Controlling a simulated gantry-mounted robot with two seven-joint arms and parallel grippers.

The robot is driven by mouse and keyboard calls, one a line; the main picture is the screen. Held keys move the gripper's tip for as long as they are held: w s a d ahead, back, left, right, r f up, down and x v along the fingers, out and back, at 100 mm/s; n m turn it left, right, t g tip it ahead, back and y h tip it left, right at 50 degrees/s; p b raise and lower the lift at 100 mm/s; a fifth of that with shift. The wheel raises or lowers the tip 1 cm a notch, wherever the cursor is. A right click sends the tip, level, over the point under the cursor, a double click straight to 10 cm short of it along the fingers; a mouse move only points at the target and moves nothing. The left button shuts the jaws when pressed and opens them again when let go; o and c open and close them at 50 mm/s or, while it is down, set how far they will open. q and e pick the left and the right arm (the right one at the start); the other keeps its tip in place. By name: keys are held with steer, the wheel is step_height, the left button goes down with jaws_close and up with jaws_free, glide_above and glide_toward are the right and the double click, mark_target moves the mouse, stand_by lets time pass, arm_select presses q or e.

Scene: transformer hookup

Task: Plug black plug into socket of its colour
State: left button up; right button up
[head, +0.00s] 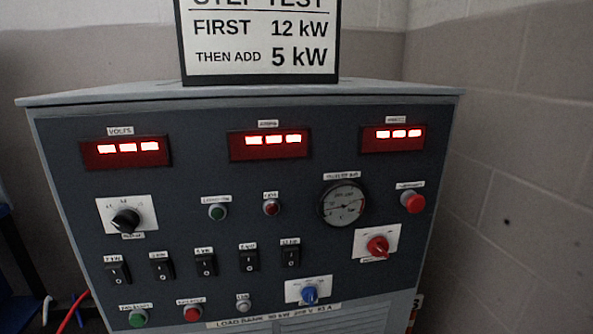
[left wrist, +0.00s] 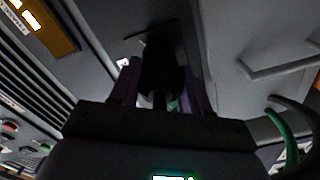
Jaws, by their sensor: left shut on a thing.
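My left gripper (left wrist: 158,92) shows in the left wrist view, with purple fingers on either side of a dark object. It is shut on this black plug (left wrist: 162,62), which points away from the camera toward a grey surface. The plug's tip is dark, and I cannot tell whether it touches anything. No socket can be made out clearly in either view. Neither gripper shows in the head view, and my right gripper is in no frame.
The head view shows a load bank cabinet (head: 335,255) with switches, knobs and lit red displays. A step-test sign (head: 262,40) stands on top. A red cable (head: 72,312) shows at lower left. In the left wrist view, a green cable (left wrist: 290,140) curves at right, near a grey handle (left wrist: 275,68).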

arm_select(q)
steer(key=shift+r+m+p, duration=0.15)
steer(key=shift+m+p, duration=0.2)
steer(key=shift+m, duration=0.55)
steer(key=m+p, duration=0.1)
steer(key=m, duration=0.3)
steer(key=shift+a, duration=0.1)
steer(key=shift+m, duration=0.7)
steer(key=shift+f, duration=0.2)
steer(key=m+p, duration=0.1)
steer(key=m, duration=0.3)
steer(key=shift+r, duration=0.1)
steer(key=shift+m, duration=0.9)
steer(key=o, duration=1.3)
steer(key=shift+o, duration=0.2)
